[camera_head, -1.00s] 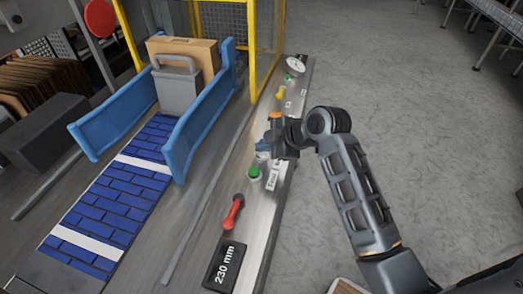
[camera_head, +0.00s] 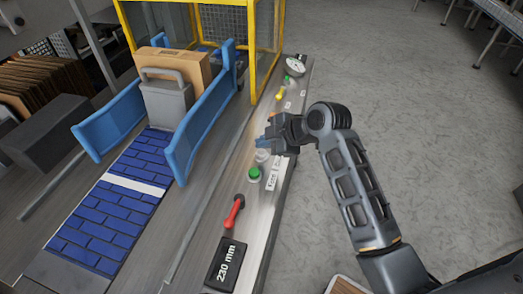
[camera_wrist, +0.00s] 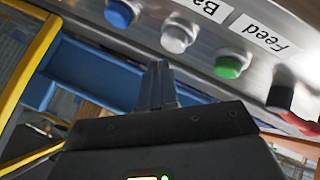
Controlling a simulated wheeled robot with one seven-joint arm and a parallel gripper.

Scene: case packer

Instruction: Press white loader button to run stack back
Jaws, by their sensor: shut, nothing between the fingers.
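The white loader button (camera_head: 262,156) stands on the control rail beside the green button (camera_head: 254,174). In the wrist view the white button (camera_wrist: 177,37) sits between a blue button (camera_wrist: 119,13) and the green one, beyond the fingertips. The label by it reads "Ba", cut off; the green button's label reads "Feed". My gripper (camera_head: 264,143) is shut and empty, just above the white button in the head view, with a visible gap in the wrist view. Its closed fingers (camera_wrist: 158,85) show there. The cardboard stack (camera_head: 45,88) stands at the far left.
A red lever (camera_head: 234,212) and a "230 mm" display (camera_head: 226,265) lie nearer on the rail. A gauge (camera_head: 293,67) is at its far end. Blue side guides (camera_head: 200,115) flank a carton (camera_head: 177,63) on the blue belt. The yellow frame (camera_head: 262,60) rises behind.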

